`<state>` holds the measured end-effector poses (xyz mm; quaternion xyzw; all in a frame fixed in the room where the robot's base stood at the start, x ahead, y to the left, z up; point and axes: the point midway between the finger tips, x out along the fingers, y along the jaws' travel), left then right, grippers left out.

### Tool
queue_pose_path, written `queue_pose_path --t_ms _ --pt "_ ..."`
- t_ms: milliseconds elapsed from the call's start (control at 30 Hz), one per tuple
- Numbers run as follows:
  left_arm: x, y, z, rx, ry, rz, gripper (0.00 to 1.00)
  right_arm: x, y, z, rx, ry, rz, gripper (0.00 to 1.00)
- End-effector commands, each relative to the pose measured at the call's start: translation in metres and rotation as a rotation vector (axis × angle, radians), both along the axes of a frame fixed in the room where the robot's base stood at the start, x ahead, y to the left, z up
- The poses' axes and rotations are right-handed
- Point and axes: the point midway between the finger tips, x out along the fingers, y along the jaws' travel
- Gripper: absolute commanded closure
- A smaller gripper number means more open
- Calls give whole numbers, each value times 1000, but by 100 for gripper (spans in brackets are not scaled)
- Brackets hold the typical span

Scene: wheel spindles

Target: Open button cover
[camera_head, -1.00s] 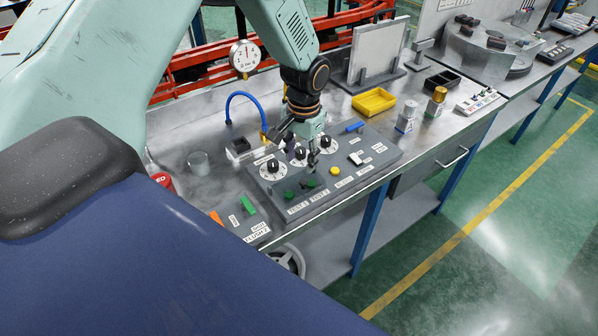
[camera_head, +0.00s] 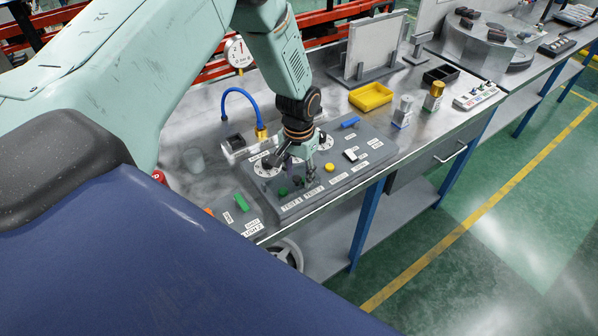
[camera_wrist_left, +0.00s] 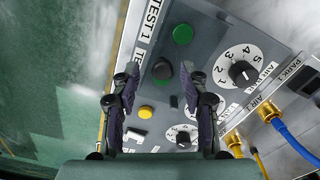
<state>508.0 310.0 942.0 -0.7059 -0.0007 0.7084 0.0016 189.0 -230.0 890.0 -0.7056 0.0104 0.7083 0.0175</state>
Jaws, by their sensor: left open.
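The grey control panel (camera_head: 350,175) lies on the metal bench, with dials, labels and coloured buttons. A green button (camera_wrist_left: 182,34) and a dark round button (camera_wrist_left: 162,69) sit near the TEST labels in the left wrist view. The dark button seems to be under a greyish see-through cover, but its edges are hard to make out. My left gripper (camera_head: 297,182) is open and empty, pointing down over the front part of the panel. In the left wrist view its two fingers (camera_wrist_left: 163,80) stand on either side of the dark button. Contact cannot be told.
A yellow button (camera_head: 330,167) and a white switch (camera_head: 351,155) are right of the gripper. Dials (camera_wrist_left: 242,73) lie behind it. A blue hose (camera_head: 238,92) arches behind the panel. A yellow tray (camera_head: 371,97) and small bottles stand further right.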

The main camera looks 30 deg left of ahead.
Motion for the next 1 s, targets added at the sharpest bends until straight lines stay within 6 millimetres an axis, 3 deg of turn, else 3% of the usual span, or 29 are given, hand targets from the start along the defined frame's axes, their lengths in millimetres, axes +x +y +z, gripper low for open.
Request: queue_pose_path --t_ms 167,700,1000 --pt "0 -1 0 0 0 2 55 0 0 0 0 1 0 100" --pt "0 -1 0 0 0 2 100 0 0 0 0 0 0 100" --pt "-2 -1 -1 -1 6 1 100 0 0 0 0 0 0 100"
